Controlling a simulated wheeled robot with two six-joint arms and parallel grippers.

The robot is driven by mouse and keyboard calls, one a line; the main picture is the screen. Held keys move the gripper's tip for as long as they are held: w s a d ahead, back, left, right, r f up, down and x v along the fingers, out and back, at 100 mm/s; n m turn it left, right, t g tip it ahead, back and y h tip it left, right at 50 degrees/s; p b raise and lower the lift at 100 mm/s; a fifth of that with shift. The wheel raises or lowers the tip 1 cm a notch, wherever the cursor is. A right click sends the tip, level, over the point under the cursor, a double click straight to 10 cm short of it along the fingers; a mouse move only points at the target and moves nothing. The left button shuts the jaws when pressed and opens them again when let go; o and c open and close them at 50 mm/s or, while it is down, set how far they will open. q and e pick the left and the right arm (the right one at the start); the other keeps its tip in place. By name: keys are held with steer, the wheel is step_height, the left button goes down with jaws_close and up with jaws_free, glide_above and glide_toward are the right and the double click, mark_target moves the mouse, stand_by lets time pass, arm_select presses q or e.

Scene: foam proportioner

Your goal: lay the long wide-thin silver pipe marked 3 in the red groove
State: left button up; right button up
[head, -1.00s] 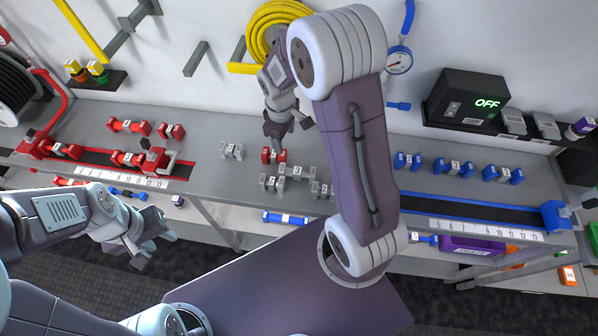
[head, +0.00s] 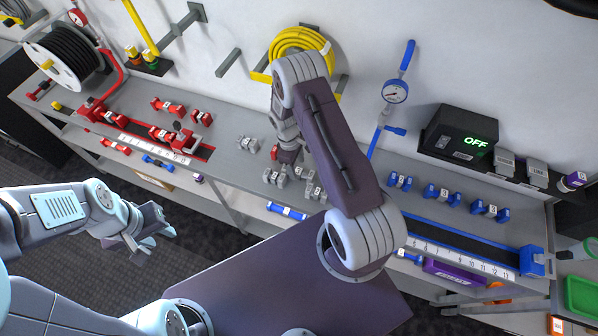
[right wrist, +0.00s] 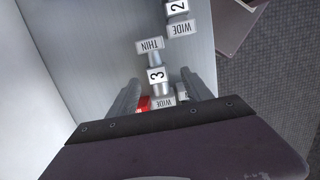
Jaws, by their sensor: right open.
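The silver pipe marked 3 (right wrist: 156,76), with WIDE and THIN labels, lies on the bench between the spread fingers of my right gripper (right wrist: 160,97) in the right wrist view. The gripper is open, and I cannot tell whether it touches the pipe. In the head view my right gripper (head: 290,157) is over the silver pipes and partly hides them. The red groove (head: 207,154) is at the left of the bench, with red fittings along it and a number scale in front. My left gripper (head: 145,232) is open and empty, off the bench's front edge.
A silver pipe marked 2 (right wrist: 177,8) lies close to pipe 3. Another silver fitting (head: 248,144) lies to the left. A red fitting (head: 275,152) is close beside my right gripper. Blue fittings (head: 441,194) and a blue groove (head: 460,236) are to the right.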

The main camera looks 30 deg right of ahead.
mark_target(298, 171)
steer(key=shift+d+f+p, duration=0.1)
steer(key=shift+f+p, duration=0.3)
steer(key=shift+p, duration=0.05)
steer(key=f, duration=0.2)
steer(key=f+p, duration=0.1)
steer(key=f, duration=0.1)
steer(key=shift+w+d, duration=0.1)
steer(key=shift+d, duration=0.1)
steer(key=shift+d+f, duration=0.1)
steer(key=shift+f, duration=0.15)
jaws_close()
